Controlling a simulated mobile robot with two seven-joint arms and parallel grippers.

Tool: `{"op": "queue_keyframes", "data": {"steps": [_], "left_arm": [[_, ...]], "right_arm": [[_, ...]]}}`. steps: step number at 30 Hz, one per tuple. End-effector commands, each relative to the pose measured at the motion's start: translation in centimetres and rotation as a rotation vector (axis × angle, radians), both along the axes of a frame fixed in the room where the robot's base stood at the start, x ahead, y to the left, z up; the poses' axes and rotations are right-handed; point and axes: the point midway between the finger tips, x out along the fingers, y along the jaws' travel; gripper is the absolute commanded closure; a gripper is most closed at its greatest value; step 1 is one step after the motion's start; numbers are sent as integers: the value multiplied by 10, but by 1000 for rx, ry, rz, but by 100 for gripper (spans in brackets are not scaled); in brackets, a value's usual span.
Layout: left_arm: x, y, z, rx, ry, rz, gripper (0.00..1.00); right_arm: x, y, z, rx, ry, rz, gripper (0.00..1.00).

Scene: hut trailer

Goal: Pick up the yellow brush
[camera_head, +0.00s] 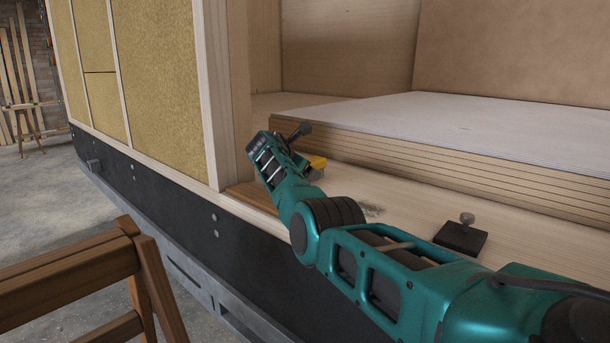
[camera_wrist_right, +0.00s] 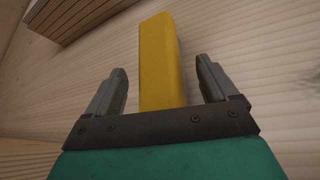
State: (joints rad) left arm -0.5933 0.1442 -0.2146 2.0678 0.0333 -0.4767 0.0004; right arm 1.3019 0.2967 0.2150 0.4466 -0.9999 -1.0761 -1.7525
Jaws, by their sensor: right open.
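The yellow brush (camera_head: 317,162) lies on the pale wooden ledge of the trailer, partly hidden behind my right wrist in the head view. In the right wrist view its yellow body (camera_wrist_right: 161,62) runs between the two fingers, with a visible gap on each side. My right gripper (camera_wrist_right: 161,85) is open around the brush and is not closed on it. In the head view the right gripper's fingers are mostly hidden by the wrist. My left gripper is not in view.
A stack of white-topped boards (camera_head: 420,150) lies just behind the brush. A dark block with a knob (camera_head: 461,237) sits on the ledge to the right. A wall post (camera_head: 226,90) stands left of my wrist. A wooden trestle (camera_head: 75,275) is at the lower left.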

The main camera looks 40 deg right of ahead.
Motion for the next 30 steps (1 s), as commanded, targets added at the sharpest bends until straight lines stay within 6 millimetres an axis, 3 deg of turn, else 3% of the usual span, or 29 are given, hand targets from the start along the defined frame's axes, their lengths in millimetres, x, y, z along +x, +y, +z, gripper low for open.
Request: {"op": "queue_keyframes", "data": {"steps": [6, 26, 30], "left_arm": [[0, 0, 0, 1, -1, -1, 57], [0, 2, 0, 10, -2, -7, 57], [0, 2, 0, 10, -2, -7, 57]], "right_arm": [[0, 0, 0, 0, 0, 0, 14], [0, 0, 0, 0, 0, 0, 77], [0, 0, 1, -1, -1, 0, 78]]}}
